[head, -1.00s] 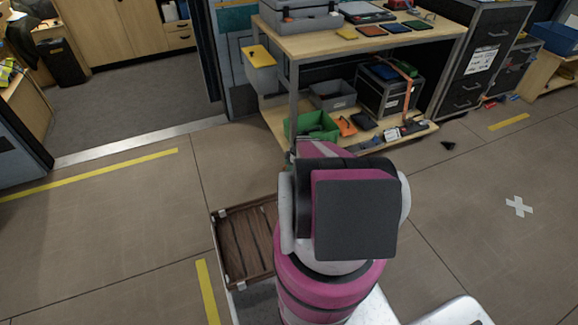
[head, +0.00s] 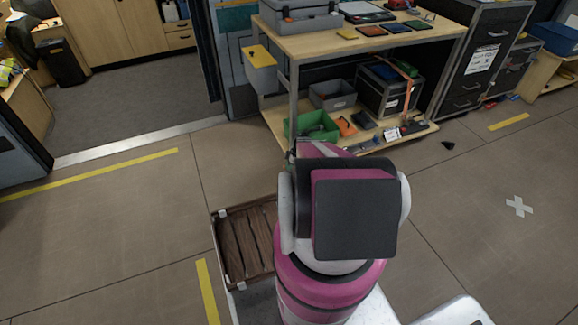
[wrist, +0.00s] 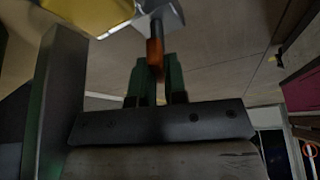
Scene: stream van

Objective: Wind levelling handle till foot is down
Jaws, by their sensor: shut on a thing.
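In the wrist view, my gripper (wrist: 156,68) has its two dark green fingers closed around an orange-brown handle grip (wrist: 155,50). The grip is joined to a grey metal piece (wrist: 167,15) at the top of the picture, which is cut off by the frame edge. In the head view, my own magenta and grey arm hides the gripper and the handle. I cannot make out the levelling foot in either view.
A bench (head: 345,45) with a lower shelf stands ahead, holding a green bin (head: 300,126) and a black case (head: 388,88). A yellow-topped box (head: 259,56) hangs at its left. A slatted wooden tray (head: 235,248) lies left of my arm.

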